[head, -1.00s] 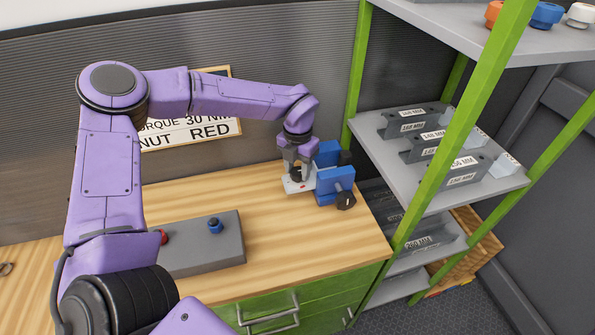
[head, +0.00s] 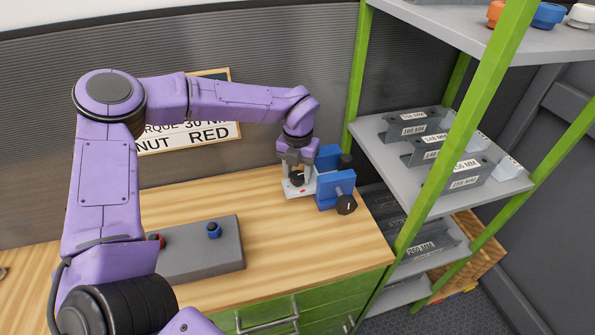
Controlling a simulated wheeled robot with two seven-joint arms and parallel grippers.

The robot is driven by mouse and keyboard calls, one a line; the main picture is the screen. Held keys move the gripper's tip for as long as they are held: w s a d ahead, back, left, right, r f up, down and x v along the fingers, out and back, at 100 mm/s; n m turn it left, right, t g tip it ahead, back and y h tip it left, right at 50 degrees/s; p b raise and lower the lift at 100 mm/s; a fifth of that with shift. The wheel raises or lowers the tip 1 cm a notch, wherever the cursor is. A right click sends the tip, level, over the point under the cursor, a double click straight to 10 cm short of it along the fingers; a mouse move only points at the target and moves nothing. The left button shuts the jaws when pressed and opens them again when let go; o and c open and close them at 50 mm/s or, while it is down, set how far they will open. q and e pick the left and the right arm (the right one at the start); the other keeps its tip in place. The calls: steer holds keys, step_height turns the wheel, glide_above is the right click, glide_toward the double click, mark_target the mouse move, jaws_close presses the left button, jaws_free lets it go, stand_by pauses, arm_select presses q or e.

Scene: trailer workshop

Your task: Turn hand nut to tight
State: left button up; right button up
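A black hand nut (head: 297,178) shows at a pale plate (head: 301,190) with a small red mark, beside the blue vise (head: 337,190) on the wooden bench. My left gripper (head: 297,169) points down at the nut, with a finger on each side of it. At this size I cannot tell whether the fingers press on the nut or stand apart from it. The fingers and wrist partly cover the nut. My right gripper is not in view.
A grey block (head: 203,254) with a blue knob (head: 213,230) and a red knob sits at the front left of the bench (head: 300,238). My arm partly covers a wall sign (head: 200,135). A green-post shelf (head: 440,160) with labelled grey brackets stands close on the right.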

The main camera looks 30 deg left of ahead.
mark_target(298, 175)
arm_select(q)
steer(key=shift+o, duration=1.2)
step_height(298, 175, up, 11)
steer(key=b, duration=0.1)
steer(key=shift+f+b, duration=0.2)
steer(key=shift+b, duration=0.2)
